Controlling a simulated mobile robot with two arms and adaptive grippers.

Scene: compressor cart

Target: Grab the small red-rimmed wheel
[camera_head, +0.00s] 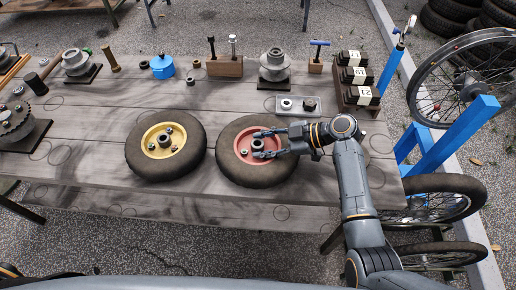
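The red-rimmed wheel (230,165) has a black tyre and lies flat on the grey wooden table, near its front edge. My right gripper (259,144) reaches in from the right over this wheel. Its two fingers are spread apart, one on the far side and one on the near side of the dark central hub. I cannot tell whether the fingers touch the hub. Part of the red rim is hidden under the fingers. A similar wheel with a yellow rim (153,148) lies just to the left. My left gripper is not in view.
Behind the wheels stand a blue part (162,67), a wooden tool block (225,67), a grey pulley (274,66), a small tray (298,105) and a rack of black numbered boxes (356,75). A blue stand with spoked wheels (462,126) is at the right.

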